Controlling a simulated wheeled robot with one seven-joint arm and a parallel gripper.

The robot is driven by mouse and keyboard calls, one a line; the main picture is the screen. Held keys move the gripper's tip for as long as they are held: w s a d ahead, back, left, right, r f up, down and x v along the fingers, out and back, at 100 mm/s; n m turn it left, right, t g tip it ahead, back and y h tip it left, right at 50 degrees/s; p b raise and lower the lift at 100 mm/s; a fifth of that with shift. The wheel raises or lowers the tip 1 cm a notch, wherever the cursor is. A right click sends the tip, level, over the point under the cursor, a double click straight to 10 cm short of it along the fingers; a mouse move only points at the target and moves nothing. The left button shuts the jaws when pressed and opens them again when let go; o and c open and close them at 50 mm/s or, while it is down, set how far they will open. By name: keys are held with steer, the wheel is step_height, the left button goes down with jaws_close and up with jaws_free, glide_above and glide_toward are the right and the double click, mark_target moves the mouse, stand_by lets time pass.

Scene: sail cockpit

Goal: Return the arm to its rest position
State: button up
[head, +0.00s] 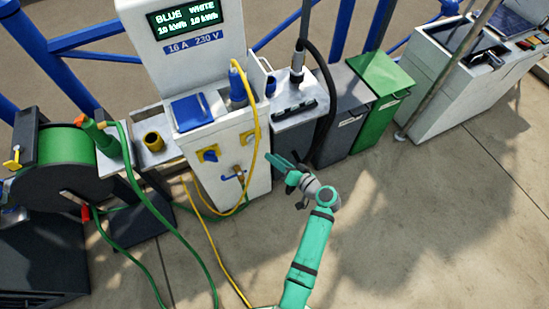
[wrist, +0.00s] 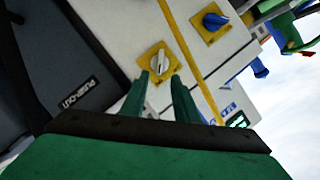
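My teal arm (head: 305,250) reaches up from the bottom of the head view, bent at the elbow. My gripper (head: 278,162) is in front of the lower right part of the white pedestal (head: 213,38). In the wrist view the two green fingers (wrist: 162,78) are apart, with nothing held between them. A grey-white rotary knob on a yellow plate (wrist: 152,54) shows just beyond the fingertips; I cannot tell whether they touch it. A blue knob (wrist: 214,21) on a second yellow plate is farther off.
A yellow cable (head: 255,150) hangs from a blue plug (head: 237,86) on the pedestal. A green hose reel (head: 66,156) stands left. A grey unit (head: 300,125) with a black hose, a green bin (head: 377,92) and a cabinet (head: 440,95) stand right. Pavement (head: 430,220) at lower right is clear.

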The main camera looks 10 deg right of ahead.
stand_by(0.3)
steer(key=s+a+f+m+g+h, duration=0.1)
steer(key=s+f+h, duration=0.35)
steer(key=s, duration=0.55)
steer(key=s+a+f+h, duration=0.1)
steer(key=s+f+h, duration=0.3)
steer(key=s, duration=0.7)
steer(key=s+a+r+n+t, duration=0.2)
steer(key=s+r, duration=0.7)
steer(key=r, duration=0.2)
steer(key=s+a+r+n+t, duration=0.1)
steer(key=s+a+r+t, duration=0.1)
steer(key=s+r, duration=0.6)
step_height(320, 180, up, 4)
steer(key=shift+s+a+f+n, duration=0.1)
steer(key=shift+s+a+n, duration=0.3)
steer(key=shift+a, duration=0.2)
